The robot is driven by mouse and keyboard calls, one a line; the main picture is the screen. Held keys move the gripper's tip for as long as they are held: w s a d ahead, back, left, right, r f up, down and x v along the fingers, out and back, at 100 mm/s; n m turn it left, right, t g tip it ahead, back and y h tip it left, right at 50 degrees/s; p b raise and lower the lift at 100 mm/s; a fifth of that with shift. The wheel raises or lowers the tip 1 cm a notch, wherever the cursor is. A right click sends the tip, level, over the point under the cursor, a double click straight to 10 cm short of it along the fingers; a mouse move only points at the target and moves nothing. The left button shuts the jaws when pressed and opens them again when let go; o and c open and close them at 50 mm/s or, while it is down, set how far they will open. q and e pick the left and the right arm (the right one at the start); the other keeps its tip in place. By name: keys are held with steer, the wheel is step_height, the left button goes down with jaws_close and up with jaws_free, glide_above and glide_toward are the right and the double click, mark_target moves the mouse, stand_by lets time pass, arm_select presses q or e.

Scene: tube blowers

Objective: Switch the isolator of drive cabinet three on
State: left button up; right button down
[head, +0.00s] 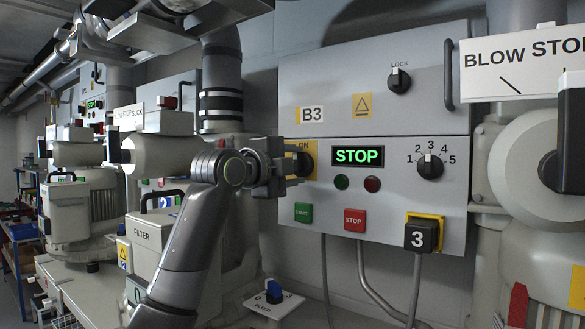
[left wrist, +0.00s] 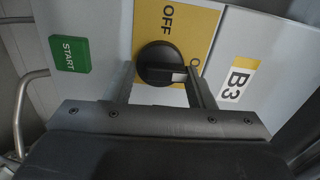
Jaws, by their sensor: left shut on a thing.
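The drive cabinet marked B3 (head: 375,110) stands ahead in the head view. Its isolator is a round black knob (left wrist: 160,62) on a yellow plate (left wrist: 213,20) lettered OFF, with a second word partly covered by a finger. The knob carries a white mark towards its right side in the left wrist view. My left gripper (head: 298,166) reaches the plate from the left and is shut on the knob; in the left wrist view its fingers (left wrist: 163,88) stand on either side of it. My right gripper is not in view.
The cabinet's display (head: 357,156) reads STOP in green. Below are a green START button (head: 303,213), which also shows in the wrist view (left wrist: 70,54), a red STOP button (head: 355,220) and a black plug marked 3 (head: 419,235). A LOCK knob (head: 399,80) sits above.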

arm_select(q)
steer(key=shift+r+m, duration=0.3)
steer(key=shift+m, duration=0.1)
steer(key=o, duration=1)
steer(key=shift+w+f, duration=0.3)
steer(key=shift+s, duration=0.1)
steer(key=b+v, duration=0.8)
steer(key=v, duration=0.9)
steer(key=shift+s, duration=0.1)
